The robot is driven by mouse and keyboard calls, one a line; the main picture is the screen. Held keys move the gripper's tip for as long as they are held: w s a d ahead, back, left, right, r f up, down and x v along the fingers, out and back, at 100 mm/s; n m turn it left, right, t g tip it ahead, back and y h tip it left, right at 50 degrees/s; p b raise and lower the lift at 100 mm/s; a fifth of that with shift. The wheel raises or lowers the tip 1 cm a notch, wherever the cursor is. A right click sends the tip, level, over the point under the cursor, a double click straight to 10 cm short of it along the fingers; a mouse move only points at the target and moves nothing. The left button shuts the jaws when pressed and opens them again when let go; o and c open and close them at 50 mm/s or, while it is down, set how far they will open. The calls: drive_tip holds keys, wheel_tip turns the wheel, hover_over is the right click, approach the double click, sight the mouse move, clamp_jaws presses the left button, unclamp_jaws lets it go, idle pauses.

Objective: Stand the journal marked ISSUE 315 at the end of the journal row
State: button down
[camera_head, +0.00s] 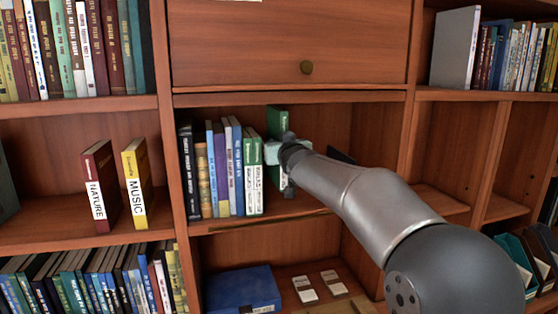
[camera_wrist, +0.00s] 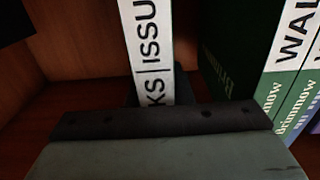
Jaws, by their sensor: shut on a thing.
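My gripper (camera_head: 276,152) is inside the middle shelf bay, shut on a green journal (camera_head: 278,120) held upright. In the wrist view the held journal (camera_wrist: 147,45) shows a white spine label with "KS" and "ISSU"; its number is hidden. The journal row stands to its left in the head view, ending in green journals with white labels (camera_head: 254,185). In the wrist view this row's end journal (camera_wrist: 240,50) is on the right, with a visible gap to the held journal. Whether the held journal touches the shelf board, I cannot tell.
The shelf board (camera_head: 310,203) right of the row looks mostly clear, with a dark panel (camera_head: 341,156) behind my arm. A closed drawer (camera_head: 290,45) is above. Below are a blue box (camera_head: 243,289) and small white-labelled items (camera_head: 305,289). NATURE (camera_head: 100,187) and MUSIC (camera_head: 138,184) dividers stand left.

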wheel_tip(320, 180, down, 4)
drive_tip(key=shift+s+f+p, duration=0.15)
drive_tip(key=shift+f+p, duration=0.05)
drive_tip(key=shift+p, duration=0.35)
drive_tip(key=shift+w+f+p, duration=0.25)
drive_tip(key=shift+f+p, duration=0.2)
drive_tip(key=shift+f, duration=0.05)
drive_tip(key=shift+f, duration=0.1)
drive_tip(key=shift+f+b, duration=0.15)
drive_tip(key=shift+b, duration=0.15)
drive_tip(key=c, duration=1.3)
unclamp_jaws()
